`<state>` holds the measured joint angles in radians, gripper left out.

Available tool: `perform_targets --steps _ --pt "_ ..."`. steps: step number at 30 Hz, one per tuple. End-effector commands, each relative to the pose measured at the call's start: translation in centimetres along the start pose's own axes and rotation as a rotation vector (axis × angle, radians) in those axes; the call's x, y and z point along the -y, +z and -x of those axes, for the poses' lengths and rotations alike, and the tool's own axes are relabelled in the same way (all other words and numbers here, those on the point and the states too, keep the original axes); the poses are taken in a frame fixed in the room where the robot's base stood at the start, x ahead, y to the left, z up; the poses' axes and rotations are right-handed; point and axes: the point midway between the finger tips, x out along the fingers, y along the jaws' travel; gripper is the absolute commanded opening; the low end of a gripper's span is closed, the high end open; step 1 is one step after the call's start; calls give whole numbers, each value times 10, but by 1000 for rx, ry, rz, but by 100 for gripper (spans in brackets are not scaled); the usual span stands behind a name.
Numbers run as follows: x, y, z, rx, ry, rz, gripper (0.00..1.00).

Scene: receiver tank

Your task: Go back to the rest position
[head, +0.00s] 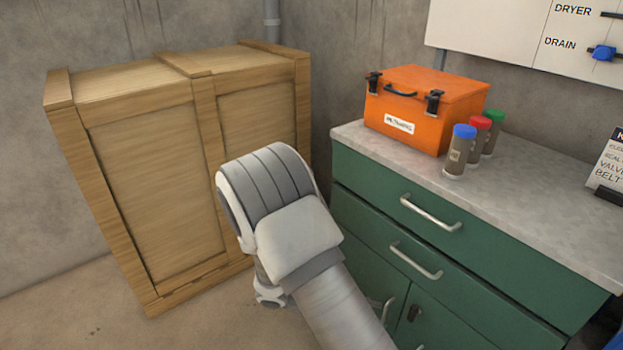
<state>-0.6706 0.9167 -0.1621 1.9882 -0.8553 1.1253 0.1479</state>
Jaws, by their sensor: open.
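My arm (285,235) rises from the bottom middle of the head view, bent at a white and grey joint. It stands in front of the wooden crate and to the left of the green cabinet. A lower white part of my arm shows behind the bend, near the floor. My gripper cannot be made out in this view.
A large wooden crate (150,190) stands against the wall at left. The green cabinet (480,265) at right bears an orange case (420,108) and bottles with blue (458,155), red (480,135) and green (493,130) caps. Bare floor (60,310) shows at lower left.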

Motion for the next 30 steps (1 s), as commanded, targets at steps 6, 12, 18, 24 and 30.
perform_targets --steps 6,12,18,24,30 --pt "-14 49 21 -121 -180 -182 57" --pt "-21 92 38 -236 -325 -342 57" --pt "-24 135 55 -359 -450 -503 57" --pt "-23 177 70 -488 -553 -667 57" --pt "-18 216 86 -623 -632 -831 57"
